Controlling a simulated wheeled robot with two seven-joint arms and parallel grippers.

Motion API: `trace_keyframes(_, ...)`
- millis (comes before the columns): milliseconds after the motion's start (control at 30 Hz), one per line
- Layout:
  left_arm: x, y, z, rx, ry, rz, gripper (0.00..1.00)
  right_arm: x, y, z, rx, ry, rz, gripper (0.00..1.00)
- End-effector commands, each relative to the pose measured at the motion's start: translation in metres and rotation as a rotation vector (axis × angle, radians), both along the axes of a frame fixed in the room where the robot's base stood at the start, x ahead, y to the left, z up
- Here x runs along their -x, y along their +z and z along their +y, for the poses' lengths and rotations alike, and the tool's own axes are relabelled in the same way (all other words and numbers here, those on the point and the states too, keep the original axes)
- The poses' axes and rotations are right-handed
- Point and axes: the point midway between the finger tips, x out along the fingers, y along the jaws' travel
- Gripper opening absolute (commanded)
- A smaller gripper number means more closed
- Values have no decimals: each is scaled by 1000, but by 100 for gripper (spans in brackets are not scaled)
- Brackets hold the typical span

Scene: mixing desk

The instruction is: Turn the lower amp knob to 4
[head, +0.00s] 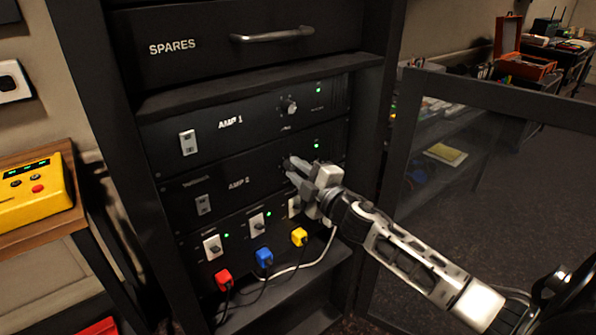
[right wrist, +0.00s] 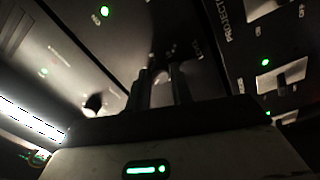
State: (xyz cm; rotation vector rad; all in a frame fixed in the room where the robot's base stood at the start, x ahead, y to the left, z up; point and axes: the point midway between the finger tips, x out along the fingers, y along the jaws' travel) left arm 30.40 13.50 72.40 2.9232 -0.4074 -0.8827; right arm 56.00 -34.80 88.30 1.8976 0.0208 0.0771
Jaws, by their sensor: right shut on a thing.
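The lower amp is the black AMP 2 panel (head: 232,190) in the rack, with a lit green light near its right end. My right gripper (head: 290,166) reaches in from the right, with its fingertips at the panel where the lower knob sits. The right wrist view shows the two dark fingers (right wrist: 160,88) up against the panel, close together and shut on the knob. The knob is mostly hidden by the fingers. Its pointer and the number it is set to cannot be read. My left gripper is not in view.
The AMP 1 panel (head: 240,124) with its silver knob (head: 288,107) is just above. Below is a row of switches with red (head: 223,279), blue (head: 264,257) and yellow (head: 299,237) plugs. An open glass door (head: 487,100) stands to the right of the rack.

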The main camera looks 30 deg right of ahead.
Motion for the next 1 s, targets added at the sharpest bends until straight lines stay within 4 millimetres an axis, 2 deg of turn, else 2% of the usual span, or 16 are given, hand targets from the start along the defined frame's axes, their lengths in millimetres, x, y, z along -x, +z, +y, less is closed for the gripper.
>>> trace_keyframes(167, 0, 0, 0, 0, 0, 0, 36, 0, 0, 1, -1, 1, 1, 0)
trace_keyframes(200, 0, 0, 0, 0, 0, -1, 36, 0, 0, 1, -1, 1, 1, 31)
trace_keyframes(267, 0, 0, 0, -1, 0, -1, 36, 0, 0, 1, -1, 1, 1, 44)
trace_keyframes(533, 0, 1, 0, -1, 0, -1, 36, 1, 0, 0, -2, 0, 1, 44)
trace_keyframes(667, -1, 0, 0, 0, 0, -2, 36, 8, -1, 0, -2, 0, 1, 44)
trace_keyframes(767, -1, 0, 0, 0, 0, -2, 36, 22, -3, -1, -2, 1, 3, 44)
trace_keyframes(1000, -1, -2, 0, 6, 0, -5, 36, 73, -6, -3, -4, 2, 5, 44)
